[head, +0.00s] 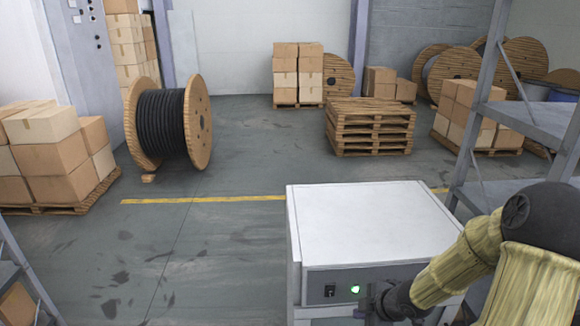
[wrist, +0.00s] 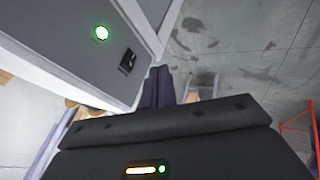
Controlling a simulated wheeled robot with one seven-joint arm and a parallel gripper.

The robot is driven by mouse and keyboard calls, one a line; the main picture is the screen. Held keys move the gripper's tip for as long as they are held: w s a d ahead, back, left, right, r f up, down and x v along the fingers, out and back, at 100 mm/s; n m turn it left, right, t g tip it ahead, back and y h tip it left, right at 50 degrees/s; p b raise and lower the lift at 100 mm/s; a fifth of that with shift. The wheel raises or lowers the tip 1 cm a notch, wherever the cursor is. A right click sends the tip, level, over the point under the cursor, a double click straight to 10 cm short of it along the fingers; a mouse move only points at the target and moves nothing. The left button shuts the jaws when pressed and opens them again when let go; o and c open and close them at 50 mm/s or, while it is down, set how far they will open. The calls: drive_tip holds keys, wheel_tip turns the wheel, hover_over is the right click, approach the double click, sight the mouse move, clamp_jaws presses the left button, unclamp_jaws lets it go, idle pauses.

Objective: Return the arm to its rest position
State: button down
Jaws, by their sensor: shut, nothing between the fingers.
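My arm, in a yellowish cover with dark joints, comes in from the lower right of the head view. My gripper (head: 375,300) is low in front of the white cabinet (head: 370,225), just right of its green lamp (head: 355,289). In the wrist view my gripper's dark fingers (wrist: 158,84) are together and empty. There the lamp (wrist: 101,32) glows green and a black rocker switch (wrist: 127,61) sits close to the fingertips. The switch also shows in the head view (head: 330,291). I cannot tell whether the fingers touch the cabinet.
A grey metal shelf (head: 540,120) stands right of the cabinet, close to my arm. Another shelf edge (head: 22,265) is at lower left. A cable drum (head: 168,125), stacked pallets (head: 370,126) and boxes (head: 55,160) stand farther off. The floor left of the cabinet is clear.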

drive_tip(key=s+a+r+m+g+h, duration=0.2)
drive_tip(key=s+a+r+m, duration=0.3)
drive_tip(key=s+r+m, duration=0.3)
drive_tip(key=s+m+h, duration=0.1)
drive_tip(key=s+m, duration=0.3)
drive_tip(key=m, duration=0.4)
drive_tip(key=shift+a+r+g+h+b, duration=0.2)
drive_tip(key=shift+g+h+b, duration=0.1)
drive_tip(key=shift+g+b, duration=0.1)
